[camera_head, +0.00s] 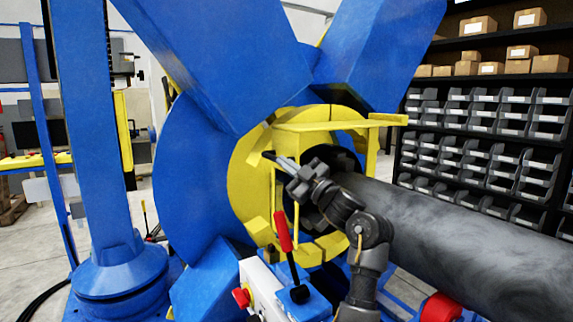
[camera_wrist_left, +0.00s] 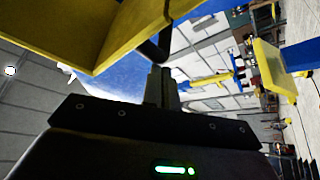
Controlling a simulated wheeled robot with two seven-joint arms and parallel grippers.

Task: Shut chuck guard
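The chuck guard (camera_head: 340,124) is a yellow angled frame in front of the round yellow chuck face (camera_head: 243,180), above the dark chuck and the pipe. In the left wrist view its yellow panel (camera_wrist_left: 105,35) fills the upper left, with a black bar handle (camera_wrist_left: 158,46) at its edge. My left gripper (camera_head: 277,160) is at the guard's left side in the head view. Its fingers (camera_wrist_left: 163,82) are close together on the black handle, though their contact is partly hidden. I cannot see from these views how far the guard swings. My right gripper is not in view.
A thick dark grey pipe (camera_head: 450,240) runs from the chuck to the lower right. Big blue positioner arms (camera_head: 200,60) rise around the chuck. A red-handled lever (camera_head: 283,232) stands below my left gripper. Shelves of bins (camera_head: 485,135) are at the right.

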